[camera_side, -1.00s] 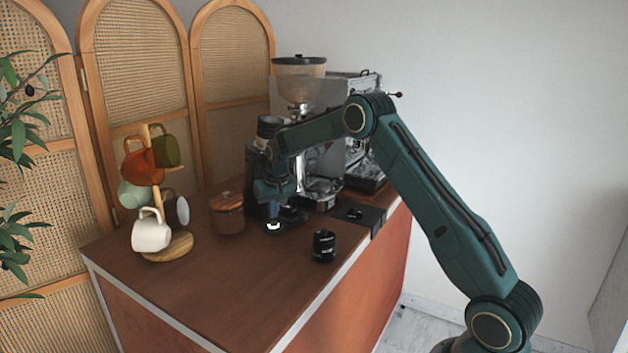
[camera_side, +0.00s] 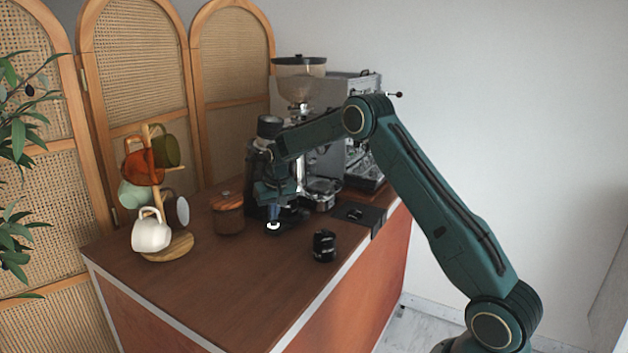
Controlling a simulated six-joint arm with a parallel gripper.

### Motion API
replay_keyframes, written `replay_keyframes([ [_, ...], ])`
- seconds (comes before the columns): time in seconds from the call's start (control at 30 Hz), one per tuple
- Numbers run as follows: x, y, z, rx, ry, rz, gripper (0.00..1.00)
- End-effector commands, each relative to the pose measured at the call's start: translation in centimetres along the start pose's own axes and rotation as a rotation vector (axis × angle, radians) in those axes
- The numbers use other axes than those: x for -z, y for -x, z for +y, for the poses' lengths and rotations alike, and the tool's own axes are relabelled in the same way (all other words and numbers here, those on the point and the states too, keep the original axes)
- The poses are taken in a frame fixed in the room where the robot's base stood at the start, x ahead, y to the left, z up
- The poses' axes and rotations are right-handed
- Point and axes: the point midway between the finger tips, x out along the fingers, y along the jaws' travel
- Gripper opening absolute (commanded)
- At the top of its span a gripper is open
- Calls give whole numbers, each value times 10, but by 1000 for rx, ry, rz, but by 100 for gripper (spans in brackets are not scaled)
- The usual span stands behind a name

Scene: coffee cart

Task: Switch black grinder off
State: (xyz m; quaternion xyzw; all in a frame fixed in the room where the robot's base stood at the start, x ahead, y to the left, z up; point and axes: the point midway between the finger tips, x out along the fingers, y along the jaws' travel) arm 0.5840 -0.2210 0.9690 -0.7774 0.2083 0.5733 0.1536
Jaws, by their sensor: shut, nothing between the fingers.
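The black grinder (camera_side: 264,152) stands on the brown cart top, partly hidden behind my wrist. Its dark lid and upper body show to the left of my arm, and its dark base shows below my gripper. My gripper (camera_side: 273,226) points down in front of the grinder's lower part, with its bright tip low over the base. The fingers are shut and empty. Whether the tip touches the grinder, and where its switch is, I cannot tell.
A mug tree (camera_side: 165,245) with several mugs and a wooden-lidded jar (camera_side: 228,215) stand to the left. A small black canister (camera_side: 324,246) is at the front right. A taller grinder with a clear hopper (camera_side: 300,82) and a silver espresso machine (camera_side: 350,150) stand behind. The front left cart top is clear.

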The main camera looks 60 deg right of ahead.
Motion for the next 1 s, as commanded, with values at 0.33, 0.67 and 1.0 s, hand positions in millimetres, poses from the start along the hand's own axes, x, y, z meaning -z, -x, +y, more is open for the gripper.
replay_keyframes([
  [0.33,-1,-2,0,0,0,0,0],
  [0.67,-1,-2,0,0,0,0,0],
  [1.0,-2,-6,0,0,0,0,0],
])
